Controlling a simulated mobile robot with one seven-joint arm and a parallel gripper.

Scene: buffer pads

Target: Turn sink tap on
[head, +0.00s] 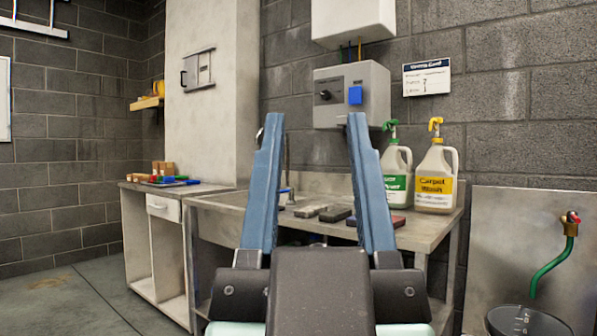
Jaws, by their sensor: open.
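The sink counter (420,232) stands against the block wall, with its basin (228,199) at the left. A thin grey tap (287,160) rises behind the basin, just right of my gripper's left finger, which partly hides it. A small blue part (284,190), perhaps its handle, shows low beside the tap. Whether the tap is on cannot be told. My gripper (315,122) points forward with its two blue fingers wide apart and nothing between them. It appears to be in front of the counter, apart from the tap.
Pads (335,214) lie on the counter. Two spray jugs, a green-labelled one (397,175) and Carpet Wash (436,180), stand right. A control box (375,95) hangs above. A brass spigot (570,226) with a green hose is far right. Floor (70,300) at left is clear.

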